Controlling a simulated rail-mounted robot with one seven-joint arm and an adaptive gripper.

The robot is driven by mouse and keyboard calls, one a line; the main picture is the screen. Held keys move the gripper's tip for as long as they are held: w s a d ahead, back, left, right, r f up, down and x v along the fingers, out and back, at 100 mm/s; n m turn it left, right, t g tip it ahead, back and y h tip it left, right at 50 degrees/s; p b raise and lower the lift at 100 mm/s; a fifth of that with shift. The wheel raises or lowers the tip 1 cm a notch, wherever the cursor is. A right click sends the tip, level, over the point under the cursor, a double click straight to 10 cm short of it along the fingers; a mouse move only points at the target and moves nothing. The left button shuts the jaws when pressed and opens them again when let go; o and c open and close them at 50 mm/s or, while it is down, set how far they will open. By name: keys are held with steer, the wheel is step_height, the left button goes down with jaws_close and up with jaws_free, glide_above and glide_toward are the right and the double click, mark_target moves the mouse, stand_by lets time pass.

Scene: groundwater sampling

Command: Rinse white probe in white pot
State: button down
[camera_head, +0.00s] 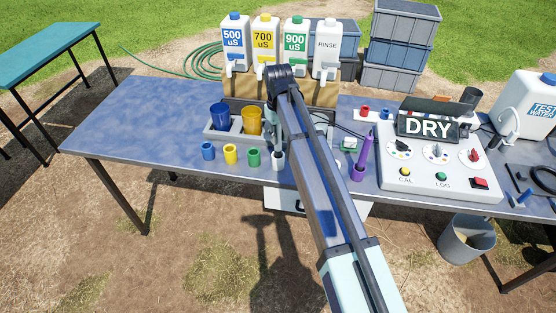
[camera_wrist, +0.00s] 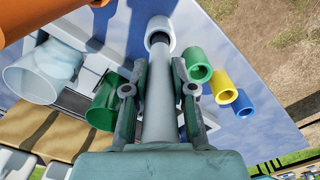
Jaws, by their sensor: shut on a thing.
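My gripper (camera_wrist: 157,92) is shut on the white probe (camera_wrist: 157,115), which looks pale grey. The probe runs away from my gripper to the small white holder (camera_wrist: 151,33). Its far end appears to be inside the holder's ring, but I cannot tell how deep. In the head view my gripper (camera_head: 277,145) is at the white holder (camera_head: 278,163), partly hidden by my arm. A large whitish pot (camera_wrist: 28,82), likely the white pot, shows at left in the wrist view beside a green pot (camera_wrist: 105,105). My arm hides it in the head view.
Small green (camera_head: 253,159), yellow (camera_head: 231,155) and blue (camera_head: 208,151) holders stand left of the white one. Behind are blue (camera_head: 219,115) and yellow (camera_head: 251,122) pots in a tray. A purple probe (camera_head: 366,150) and a control box (camera_head: 440,178) reading DRY stand right.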

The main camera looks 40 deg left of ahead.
steer(key=shift+r+p, duration=1.7)
steer(key=shift+r, duration=1.7)
